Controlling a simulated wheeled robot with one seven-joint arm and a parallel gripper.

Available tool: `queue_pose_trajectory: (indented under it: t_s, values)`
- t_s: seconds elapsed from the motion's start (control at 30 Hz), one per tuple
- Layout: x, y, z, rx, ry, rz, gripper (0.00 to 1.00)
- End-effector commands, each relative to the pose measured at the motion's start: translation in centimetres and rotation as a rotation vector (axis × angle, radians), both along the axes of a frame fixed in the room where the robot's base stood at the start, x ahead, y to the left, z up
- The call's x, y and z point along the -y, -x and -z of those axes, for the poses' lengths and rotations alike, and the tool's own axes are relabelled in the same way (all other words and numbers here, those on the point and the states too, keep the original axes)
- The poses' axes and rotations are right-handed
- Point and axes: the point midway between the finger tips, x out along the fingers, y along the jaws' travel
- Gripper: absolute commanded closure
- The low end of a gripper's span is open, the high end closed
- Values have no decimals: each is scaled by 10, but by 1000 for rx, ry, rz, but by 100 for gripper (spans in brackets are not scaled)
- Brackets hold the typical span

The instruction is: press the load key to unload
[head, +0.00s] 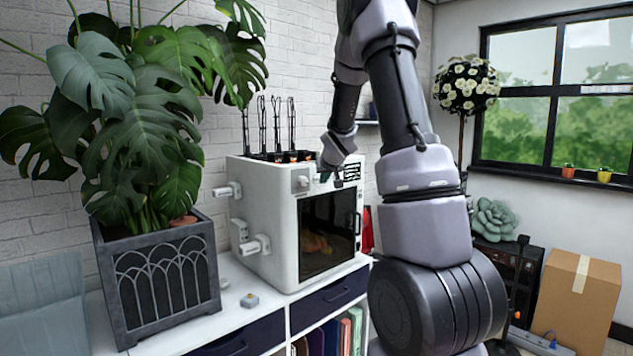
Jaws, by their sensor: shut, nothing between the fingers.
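A white box-shaped machine (268,225) with a dark glass front door (327,235) stands on the white cabinet. Something orange shows dimly behind the glass. A small light panel (301,181) is on the upper left of its front, and a dark patch with pale markings (352,171) is at the upper right. My gripper (322,179) is shut and empty, at the upper front of the machine between these two. I cannot tell whether it touches the front. I cannot pick out the load key; it may be behind my gripper.
Several dark upright holders (276,130) stand on the machine. White fittings (255,245) stick out from its left side. A large plant in a grey planter (160,280) is at left. A small grey block (249,300) lies on the white cabinet top (190,330). A cardboard box (577,300) stands at right.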

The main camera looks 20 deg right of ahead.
Motion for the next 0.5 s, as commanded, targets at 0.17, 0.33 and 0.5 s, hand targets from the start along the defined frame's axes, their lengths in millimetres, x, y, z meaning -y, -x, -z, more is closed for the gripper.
queue_pose_trajectory:
  t_s: [0.17,0.33,0.5]
  values:
    - [0,0,0,0,0,0,100]
    - [2,4,0,0,1,1,100]
    - [8,20,0,0,0,0,100]
